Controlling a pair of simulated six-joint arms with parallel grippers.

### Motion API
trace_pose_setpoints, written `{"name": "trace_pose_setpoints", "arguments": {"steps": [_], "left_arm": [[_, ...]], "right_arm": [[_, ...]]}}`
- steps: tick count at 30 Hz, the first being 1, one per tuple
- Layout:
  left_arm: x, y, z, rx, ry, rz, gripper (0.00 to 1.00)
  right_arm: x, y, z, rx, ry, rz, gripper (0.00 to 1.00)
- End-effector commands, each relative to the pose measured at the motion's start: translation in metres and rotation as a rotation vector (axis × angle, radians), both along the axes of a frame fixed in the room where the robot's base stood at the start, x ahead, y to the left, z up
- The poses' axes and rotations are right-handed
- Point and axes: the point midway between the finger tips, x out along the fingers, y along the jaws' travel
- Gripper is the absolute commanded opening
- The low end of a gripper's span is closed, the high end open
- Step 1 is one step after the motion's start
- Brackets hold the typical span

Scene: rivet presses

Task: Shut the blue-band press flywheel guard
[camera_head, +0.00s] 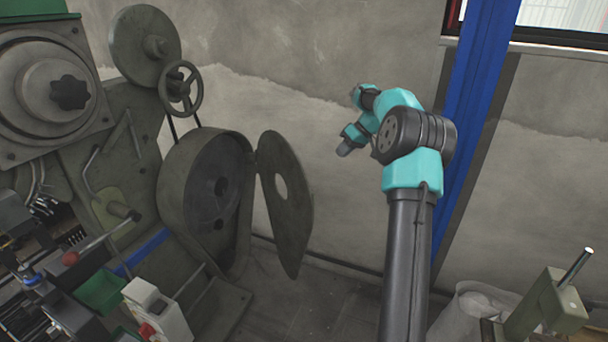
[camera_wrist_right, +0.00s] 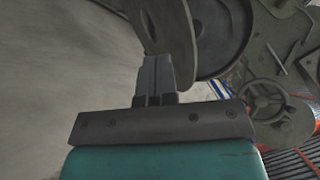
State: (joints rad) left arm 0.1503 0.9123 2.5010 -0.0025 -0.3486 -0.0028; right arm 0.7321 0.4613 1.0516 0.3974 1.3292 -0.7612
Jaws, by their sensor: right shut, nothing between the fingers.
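The blue-band press (camera_head: 145,250) stands at the left, with a blue stripe low on its body. Its round flywheel housing (camera_head: 205,190) faces right of centre. The flywheel guard (camera_head: 285,205), a grey-green rounded plate with a hole, is hinged at the housing's right edge and stands swung open. My right gripper (camera_head: 345,150) is to the right of the guard, apart from it in the head view. In the right wrist view my right gripper (camera_wrist_right: 154,75) is shut and empty, its fingertips close to the guard (camera_wrist_right: 165,25); contact cannot be told. My left gripper is not in view.
A handwheel (camera_head: 180,88) and a round disc (camera_head: 145,46) sit above the housing. A blue post (camera_head: 480,70) stands behind my right arm. A white bucket (camera_head: 470,312) and a small fixture (camera_head: 550,305) are at lower right.

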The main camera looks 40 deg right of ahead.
Motion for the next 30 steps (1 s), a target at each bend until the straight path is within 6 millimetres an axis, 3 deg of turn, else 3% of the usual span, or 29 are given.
{"name": "trace_pose_setpoints", "arguments": {"steps": [14, 30], "left_arm": [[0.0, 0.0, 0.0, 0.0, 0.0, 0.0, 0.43], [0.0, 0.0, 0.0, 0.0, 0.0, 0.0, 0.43]], "right_arm": [[0.007, 0.005, -0.012, 0.001, 0.003, 0.0, 0.0], [0.047, 0.039, -0.08, 0.002, 0.004, 0.001, 0.0]]}}
